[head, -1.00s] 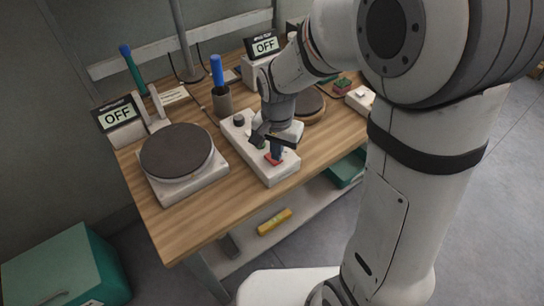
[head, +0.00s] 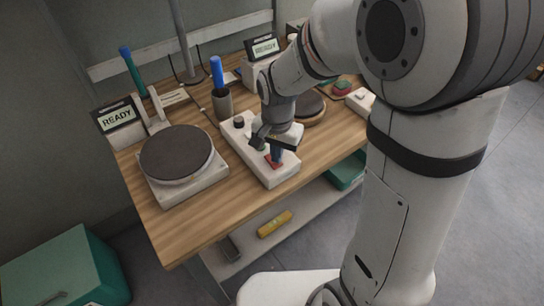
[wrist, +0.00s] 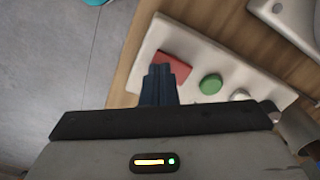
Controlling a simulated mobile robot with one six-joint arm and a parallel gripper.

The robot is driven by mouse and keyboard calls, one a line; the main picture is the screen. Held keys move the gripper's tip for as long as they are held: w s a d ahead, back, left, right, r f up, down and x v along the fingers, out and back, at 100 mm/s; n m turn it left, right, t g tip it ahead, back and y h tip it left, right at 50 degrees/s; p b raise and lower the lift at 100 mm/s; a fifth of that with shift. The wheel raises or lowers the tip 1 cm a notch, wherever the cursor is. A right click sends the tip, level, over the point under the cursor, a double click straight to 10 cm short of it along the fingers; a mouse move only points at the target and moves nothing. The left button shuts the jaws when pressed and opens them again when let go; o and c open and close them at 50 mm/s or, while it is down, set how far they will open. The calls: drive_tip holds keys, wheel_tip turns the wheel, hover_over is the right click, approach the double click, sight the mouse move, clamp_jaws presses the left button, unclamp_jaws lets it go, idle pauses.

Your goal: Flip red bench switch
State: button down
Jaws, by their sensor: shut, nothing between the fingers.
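The red bench switch (wrist: 174,66) sits near the front end of a white control box (head: 240,136) on the wooden bench. My gripper (head: 275,160) is shut, with its blue fingers pointing down at the switch. In the wrist view the fingertips (wrist: 160,72) overlap the near edge of the red switch, and they appear to touch it. A green button (wrist: 211,84) sits beside the switch on the same box. Two displays, one at the left (head: 118,120) and one at the back (head: 264,47), read READY.
A dark round plate on a white base (head: 192,188) stands left of the box. A cup (head: 222,103) with a blue-handled tool is behind it, and another round dark plate (head: 309,107) is to its right. The front left bench top is clear.

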wheel_tip(320, 180, up, 6)
drive_tip(key=p, duration=0.4)
drive_tip(key=shift+r, duration=0.1)
idle(0.5)
drive_tip(key=s+d+r+n+t, duration=0.3)
drive_tip(key=s+d+r+n, duration=0.2)
drive_tip(key=s+d+r, duration=0.5)
drive_tip(key=s+d, duration=0.2)
drive_tip(key=shift+s+r, duration=0.2)
drive_tip(key=shift+s, duration=0.1)
